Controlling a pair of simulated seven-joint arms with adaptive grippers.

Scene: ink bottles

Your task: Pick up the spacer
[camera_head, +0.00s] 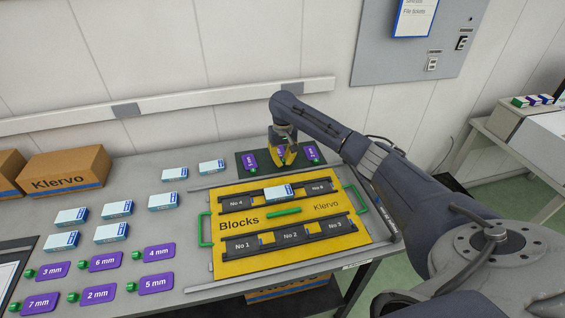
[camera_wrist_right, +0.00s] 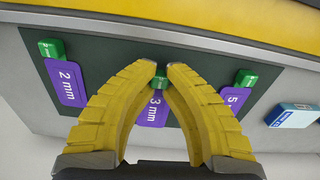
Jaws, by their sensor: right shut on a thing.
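Three purple spacers with green knobs are on a dark mat (camera_head: 240,171) behind the yellow board. In the right wrist view they are the 2 mm spacer (camera_wrist_right: 67,82), the 3 mm spacer (camera_wrist_right: 152,113) and one marked 5 (camera_wrist_right: 236,100). My right gripper (camera_head: 286,160) is over the middle one. Its yellow fingers (camera_wrist_right: 167,72) are shut on the green knob of the 3 mm spacer, which appears at or close to the mat. The fingers hide part of that spacer. My left gripper is not in view.
The yellow Blocks board (camera_head: 228,267) holds dark numbered blocks and a white-blue box (camera_head: 279,192). More purple spacers, such as the 4 mm one (camera_head: 158,253), and several white-blue boxes lie to the left. Klervo cartons (camera_head: 64,171) stand at far left.

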